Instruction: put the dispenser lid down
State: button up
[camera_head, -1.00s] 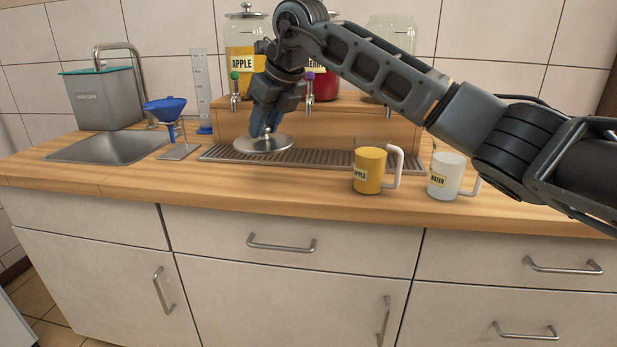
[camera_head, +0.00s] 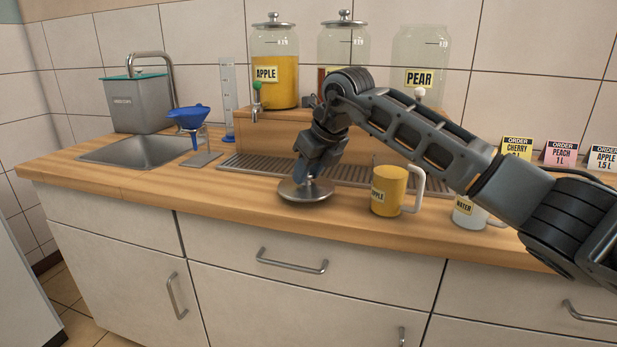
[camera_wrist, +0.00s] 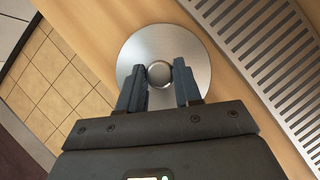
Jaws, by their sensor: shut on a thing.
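The dispenser lid (camera_head: 306,191) is a round brushed-metal disc with a knob. It lies flat at the wooden counter's front part, left of the yellow apple mug; whether it touches the wood is hard to tell. My gripper (camera_head: 309,178) points down from above with its fingers on both sides of the knob. In the wrist view the two blue-grey fingers (camera_wrist: 160,84) are shut on the knob of the lid (camera_wrist: 180,42). The pear dispenser (camera_head: 418,58) at the back has an open top without a lid.
The apple mug (camera_head: 388,191) stands just right of the lid, with the water mug (camera_head: 468,213) beyond. The drip grate (camera_head: 250,165) lies behind. A blue funnel (camera_head: 188,117) stands left by the sink (camera_head: 140,150). Bare counter (camera_head: 215,192) lies left of the lid.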

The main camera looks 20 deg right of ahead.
jog(key=shift+f, duration=0.7)
jog(key=shift+f, duration=0.1)
jog(key=o, duration=1.1)
jog(key=v, duration=1.2)
jog(key=shift+a, duration=0.1)
